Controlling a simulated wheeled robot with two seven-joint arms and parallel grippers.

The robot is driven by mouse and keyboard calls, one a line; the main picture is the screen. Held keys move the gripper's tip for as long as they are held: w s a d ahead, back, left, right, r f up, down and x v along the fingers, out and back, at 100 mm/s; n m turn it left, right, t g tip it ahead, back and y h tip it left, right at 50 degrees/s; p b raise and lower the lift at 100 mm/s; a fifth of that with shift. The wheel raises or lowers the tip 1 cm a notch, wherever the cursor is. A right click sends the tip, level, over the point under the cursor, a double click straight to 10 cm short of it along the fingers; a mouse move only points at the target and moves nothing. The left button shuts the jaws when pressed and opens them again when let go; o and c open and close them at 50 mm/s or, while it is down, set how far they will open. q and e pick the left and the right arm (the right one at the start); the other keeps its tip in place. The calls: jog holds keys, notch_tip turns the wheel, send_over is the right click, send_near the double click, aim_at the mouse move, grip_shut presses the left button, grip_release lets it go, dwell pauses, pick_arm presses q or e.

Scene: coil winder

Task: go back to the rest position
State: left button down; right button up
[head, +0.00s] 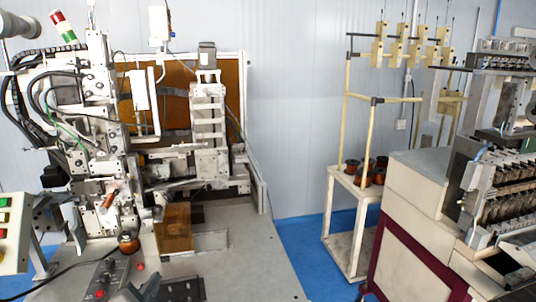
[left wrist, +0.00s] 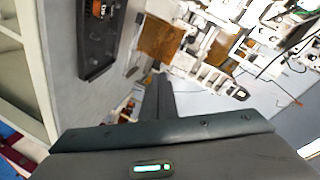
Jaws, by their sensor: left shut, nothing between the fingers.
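My left gripper (left wrist: 159,80) shows in the left wrist view with its two dark fingers together and nothing between them. In the head view its dark tip (head: 151,285) is low at the bottom edge, over the front of the machine table. It is apart from the winder (head: 98,150). My right gripper is not in view.
The grey machine table (head: 245,270) has a bare right side. A copper spool (head: 128,244) sits near the winder's foot. A dark tray (left wrist: 98,50) holds an orange-brown item in the left wrist view. A white cart (head: 345,225) carries several spools at right.

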pick_arm(q)
jog(key=s+d+f+n+g, duration=0.3)
jog(key=s+f+g, duration=0.1)
jog(key=s+f, duration=0.7)
jog(key=s+d+f+n+g, duration=0.2)
jog(key=s+f+g, duration=0.15)
jog(key=s, duration=0.65)
jog(key=s+d+f+n+g+h, duration=0.15)
jog(key=s+f, duration=0.25)
jog(key=s, duration=0.6)
jog(key=s+d+f+n+g, duration=0.1)
jog(key=s+f+n+g, duration=0.15)
jog(key=s, duration=0.75)
notch_tip(320, 180, down, 36)
jog(key=g+b, duration=0.2)
jog(key=b, duration=0.5)
jog(key=s+a+f+b, duration=0.1)
jog(key=s+f+b, duration=0.2)
jog(key=s+f, duration=0.6)
jog(key=s+a+f+g+b, duration=0.1)
jog(key=s+a+f+b, duration=0.1)
jog(key=s+f, duration=0.8)
notch_tip(320, 180, down, 5)
jog(key=shift+r+m+b, duration=0.1)
jog(key=shift+m+b, duration=0.3)
jog(key=shift+b, duration=0.1)
jog(key=shift+a+y, duration=0.1)
jog(key=shift+y, duration=0.15)
